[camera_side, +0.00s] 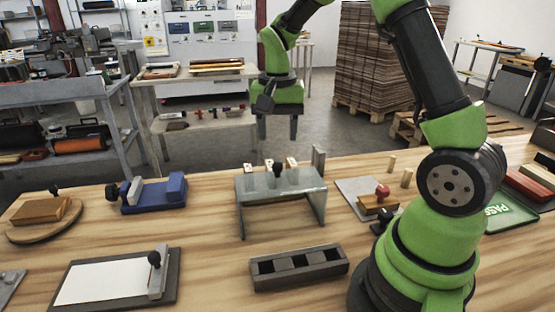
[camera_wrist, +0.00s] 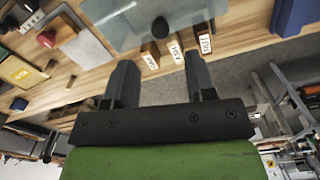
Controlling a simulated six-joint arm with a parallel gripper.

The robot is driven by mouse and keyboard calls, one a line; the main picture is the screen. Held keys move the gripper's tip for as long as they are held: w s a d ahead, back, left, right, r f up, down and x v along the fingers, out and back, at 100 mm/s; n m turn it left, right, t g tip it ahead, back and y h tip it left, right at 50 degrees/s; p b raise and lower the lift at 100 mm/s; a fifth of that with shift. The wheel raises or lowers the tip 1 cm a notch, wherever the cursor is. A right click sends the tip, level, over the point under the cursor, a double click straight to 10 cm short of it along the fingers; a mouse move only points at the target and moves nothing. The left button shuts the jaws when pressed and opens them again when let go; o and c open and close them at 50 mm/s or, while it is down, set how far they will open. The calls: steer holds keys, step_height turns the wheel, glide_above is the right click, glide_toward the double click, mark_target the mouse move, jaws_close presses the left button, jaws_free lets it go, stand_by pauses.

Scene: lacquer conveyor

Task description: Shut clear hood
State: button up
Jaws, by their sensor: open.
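The clear hood (camera_side: 262,186) stands on the wooden bench as a see-through top on side walls, its near side showing an open gap. A black knob (camera_side: 278,170) shows near its back edge. In the wrist view the clear hood (camera_wrist: 130,18) is at the top, with the black knob (camera_wrist: 160,27) at its edge. I cannot tell how far the hood is open. My gripper (camera_side: 278,128) is open and empty, pointing down above and behind the knob. In the wrist view my gripper (camera_wrist: 160,78) shows its two fingers spread, apart from the knob.
Labelled wooden blocks (camera_wrist: 176,52) stand behind the hood. A dark slotted tray (camera_side: 300,268) lies in front. A blue device (camera_side: 155,194) sits left, a red-knobbed stamp (camera_side: 381,196) right. A white board (camera_side: 105,280) lies front left.

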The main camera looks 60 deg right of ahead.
mark_target(277, 164)
step_height(277, 164, down, 7)
steer(key=shift+f, duration=0.1)
stand_by(0.3)
jaws_close()
